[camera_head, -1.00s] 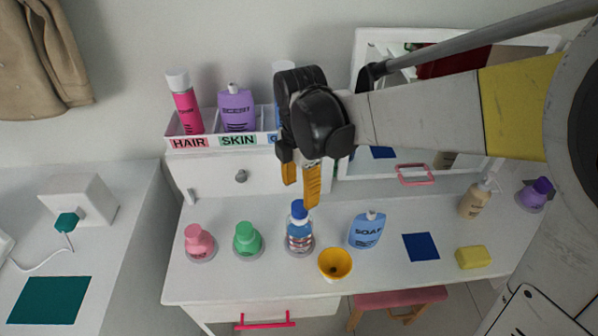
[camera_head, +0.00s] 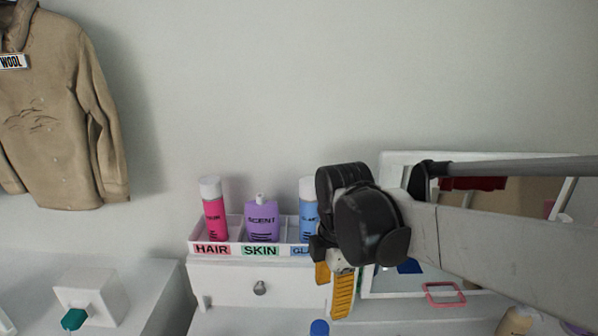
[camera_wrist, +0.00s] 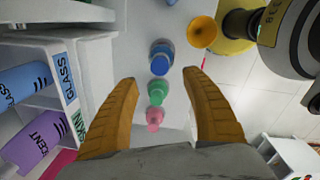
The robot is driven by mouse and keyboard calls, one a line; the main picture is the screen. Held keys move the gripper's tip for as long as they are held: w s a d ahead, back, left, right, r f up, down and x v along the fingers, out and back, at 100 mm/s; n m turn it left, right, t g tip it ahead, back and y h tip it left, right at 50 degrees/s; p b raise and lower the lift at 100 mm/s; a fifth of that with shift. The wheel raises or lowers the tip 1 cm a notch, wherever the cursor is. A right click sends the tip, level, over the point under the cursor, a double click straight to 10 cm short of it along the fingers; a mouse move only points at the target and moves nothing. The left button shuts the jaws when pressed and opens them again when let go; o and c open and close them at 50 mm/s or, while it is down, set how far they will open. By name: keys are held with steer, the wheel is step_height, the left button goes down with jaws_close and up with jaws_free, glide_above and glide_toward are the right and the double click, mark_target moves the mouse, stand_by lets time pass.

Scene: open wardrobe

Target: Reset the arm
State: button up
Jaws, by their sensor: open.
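My gripper (camera_head: 333,290) hangs in front of the labelled organizer (camera_head: 224,249) in the head view, its yellow fingers pointing down. Beyond the fingertips stand a blue-capped bottle (camera_wrist: 161,58), a green bottle (camera_wrist: 157,92) and a pink bottle (camera_wrist: 154,118) on the white table. The organizer holds a pink bottle (camera_head: 215,218), a purple SCENT bottle (camera_head: 262,222) and a blue bottle (camera_head: 308,215), which my gripper partly covers in the head view.
A mirror (camera_head: 400,158) leans behind my arm on the right. A yellow cup (camera_wrist: 202,32) stands near the bottles. A white block (camera_head: 92,300) sits on the left counter. A tan jacket (camera_head: 60,110) hangs at upper left. The wall space above the organizer is clear.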

steer(key=s+d+r+m+t, duration=0.1)
steer(key=s+d+m+t, duration=0.5)
steer(key=m, duration=1.5)
steer(key=s+d, duration=0.4)
steer(key=d, duration=0.2)
steer(key=shift+o, duration=0.2)
